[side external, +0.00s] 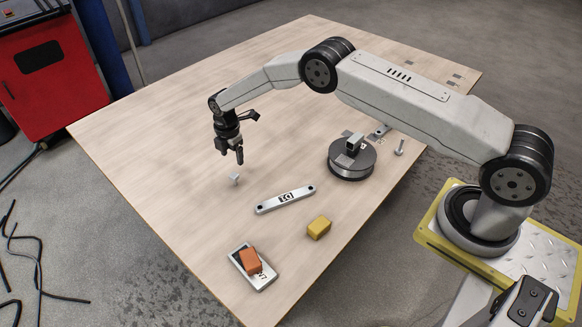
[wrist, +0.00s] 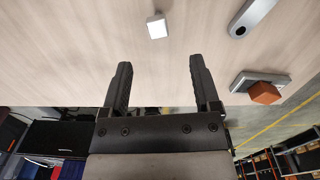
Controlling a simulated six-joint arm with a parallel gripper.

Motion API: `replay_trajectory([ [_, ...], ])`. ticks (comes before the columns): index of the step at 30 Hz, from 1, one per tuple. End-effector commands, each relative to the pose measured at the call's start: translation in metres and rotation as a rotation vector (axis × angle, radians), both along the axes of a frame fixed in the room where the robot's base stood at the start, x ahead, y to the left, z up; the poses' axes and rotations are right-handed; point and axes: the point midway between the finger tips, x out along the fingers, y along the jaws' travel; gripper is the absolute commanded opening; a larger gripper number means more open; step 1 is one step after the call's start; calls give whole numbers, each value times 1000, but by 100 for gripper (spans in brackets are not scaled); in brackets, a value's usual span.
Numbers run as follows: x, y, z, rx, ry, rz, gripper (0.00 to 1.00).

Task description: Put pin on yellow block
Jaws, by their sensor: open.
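The yellow block (side external: 318,228) lies on the wooden table near its front right, with nothing on top. A small pale grey piece with a square face (side external: 234,180) sits on the table just below my gripper; it shows ahead of the fingers in the wrist view (wrist: 157,27). A slim grey upright piece with a wider head (side external: 399,147) stands near the right table edge. I cannot tell for sure which of these two is the pin. My gripper (side external: 230,153) is open and empty above the table, its two dark fingers apart in the wrist view (wrist: 160,64).
A long silver bracket (side external: 285,199) lies between the small grey piece and the yellow block. An orange block (side external: 250,262) rests on a grey plate (side external: 262,283) at the front. A round dark turntable (side external: 351,170) carries a metal part. The table's left and back are clear.

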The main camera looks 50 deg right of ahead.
Motion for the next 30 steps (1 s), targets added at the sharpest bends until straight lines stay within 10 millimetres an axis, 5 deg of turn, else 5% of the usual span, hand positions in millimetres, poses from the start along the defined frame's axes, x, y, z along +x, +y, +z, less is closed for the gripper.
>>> replay_trajectory([
  [30,4,3,-45,-1,11,98,79],
])
